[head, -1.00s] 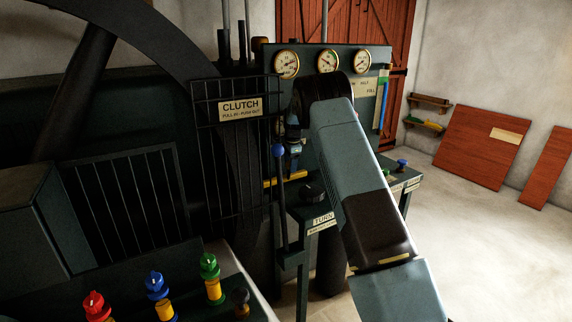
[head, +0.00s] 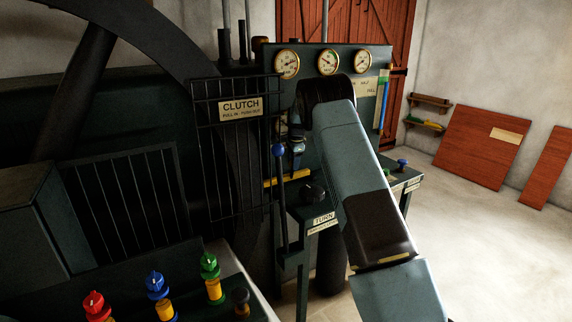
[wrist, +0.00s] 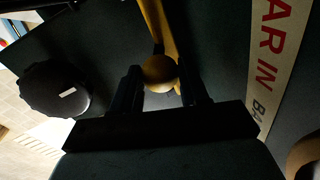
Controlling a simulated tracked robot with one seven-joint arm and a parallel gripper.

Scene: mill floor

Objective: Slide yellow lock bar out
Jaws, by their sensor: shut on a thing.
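The yellow lock bar (head: 286,179) lies low across the dark machine front, just right of the clutch cage. In the wrist view the bar (wrist: 158,28) runs down from the top edge and ends in a round yellow knob (wrist: 159,73). My gripper (wrist: 164,78) is shut on that knob, with one dark finger on each side. In the head view my arm comes from the lower right, and my wrist hangs just above the bar; the fingertips are hard to make out there. A label reading "AR IN" (wrist: 275,50) is beside the bar.
A black knob (head: 314,190) sits right of the bar above a TURN label; it also shows in the wrist view (wrist: 55,90). The clutch cage (head: 234,150) is left. Open floor (head: 480,240) lies right.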

